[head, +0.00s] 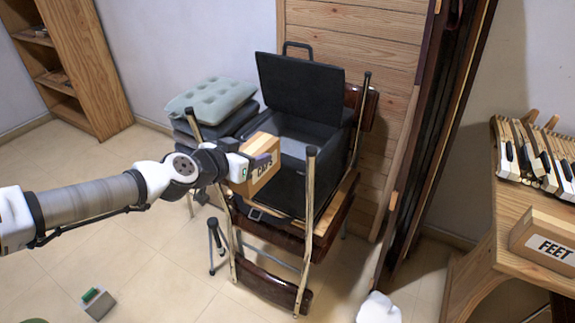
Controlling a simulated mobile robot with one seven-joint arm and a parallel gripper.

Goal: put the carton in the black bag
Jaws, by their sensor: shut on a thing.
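The carton (264,166) is a tan box with dark lettering that looks like "CAPS". My gripper (240,168) is shut on the carton at its left side and holds it up, in front of the lower left part of the black bag. The black bag (285,180) stands open on stacked chairs, its lid (300,86) raised at the back. Its grey inside shows to the right of the carton. My gripper's fingers are partly hidden by the wrist and the carton.
Upturned chair legs (309,190) rise in front of and beside the bag. Cushions (213,100) are stacked left of it. A "FEET" box (546,242) and piano keys (540,155) are on a wooden bench at right. A small grey-green box (98,303) lies on the open floor.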

